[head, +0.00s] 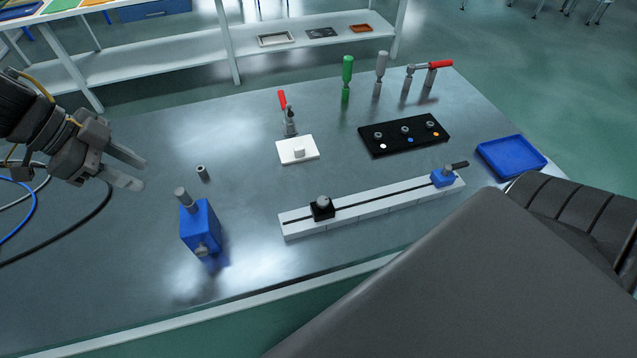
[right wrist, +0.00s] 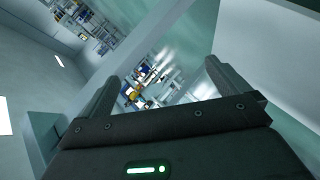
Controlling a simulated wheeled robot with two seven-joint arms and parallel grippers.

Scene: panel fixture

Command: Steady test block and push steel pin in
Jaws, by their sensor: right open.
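The blue test block (head: 200,228) stands upright on the table at the front left in the head view. A grey steel pin (head: 182,195) sticks up from its top, slightly tilted. A round grey knob (head: 202,250) shows on the block's near face. My left gripper (head: 143,177) is open and empty, above the table to the left of the block and apart from it. My right gripper (right wrist: 161,72) is open and empty in the right wrist view, facing the room away from the table. It does not show clearly in the head view.
A small grey cylinder (head: 202,172) stands behind the block. A white slide rail (head: 375,209) lies to the right. Behind are a white plate (head: 288,158), a black panel (head: 375,141), a green-handled tool (head: 347,75) and a blue tray (head: 500,160). Cables lie at left.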

